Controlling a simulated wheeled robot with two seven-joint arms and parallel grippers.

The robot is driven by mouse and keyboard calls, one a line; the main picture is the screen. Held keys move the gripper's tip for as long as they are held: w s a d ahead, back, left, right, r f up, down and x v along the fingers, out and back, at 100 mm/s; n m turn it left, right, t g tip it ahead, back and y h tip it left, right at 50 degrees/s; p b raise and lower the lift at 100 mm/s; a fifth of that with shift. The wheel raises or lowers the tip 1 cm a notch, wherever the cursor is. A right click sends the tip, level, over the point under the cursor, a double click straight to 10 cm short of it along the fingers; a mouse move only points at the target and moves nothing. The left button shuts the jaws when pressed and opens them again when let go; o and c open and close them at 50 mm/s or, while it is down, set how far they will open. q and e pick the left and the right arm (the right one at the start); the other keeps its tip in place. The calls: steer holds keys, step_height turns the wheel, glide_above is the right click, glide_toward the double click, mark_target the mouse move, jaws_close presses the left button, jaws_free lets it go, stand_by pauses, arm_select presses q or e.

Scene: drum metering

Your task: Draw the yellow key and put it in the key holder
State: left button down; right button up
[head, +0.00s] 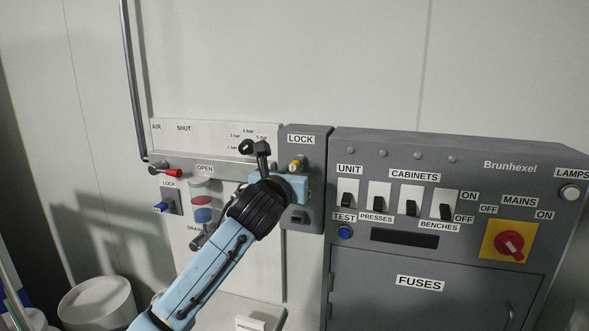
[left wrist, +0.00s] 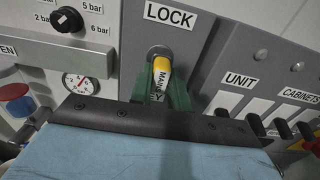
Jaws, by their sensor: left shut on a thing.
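The yellow key (head: 296,164) is at the round lock under the LOCK label on the grey panel. In the left wrist view the key (left wrist: 161,72) has a yellow head and a white printed tag, and it sits in front of the metal lock ring (left wrist: 159,53). My left gripper (head: 295,178) is shut on the key, with its green fingertips (left wrist: 160,92) on either side of it. How deep the key is in the lock cannot be seen. A small dark fitting (head: 299,215) is below the lock; I cannot tell whether it is the key holder. My right gripper is not in view.
A grey switch cabinet (head: 420,240) stands directly to the right. To the left are an air panel (head: 165,142) with a red-handled valve (head: 168,172), a blue key (head: 161,207) in another lock, and a drain valve. A white bucket (head: 97,300) stands lower left.

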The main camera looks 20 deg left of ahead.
arm_select(q)
steer(key=shift+s, duration=0.15)
steer(key=shift+s+a+p, duration=0.1)
steer(key=shift+s+p, duration=1.2)
steer(key=shift+s, duration=0.45)
steer(key=shift+s, duration=0.2)
steer(key=shift+s+p, duration=1.3)
steer(key=shift+s, duration=0.75)
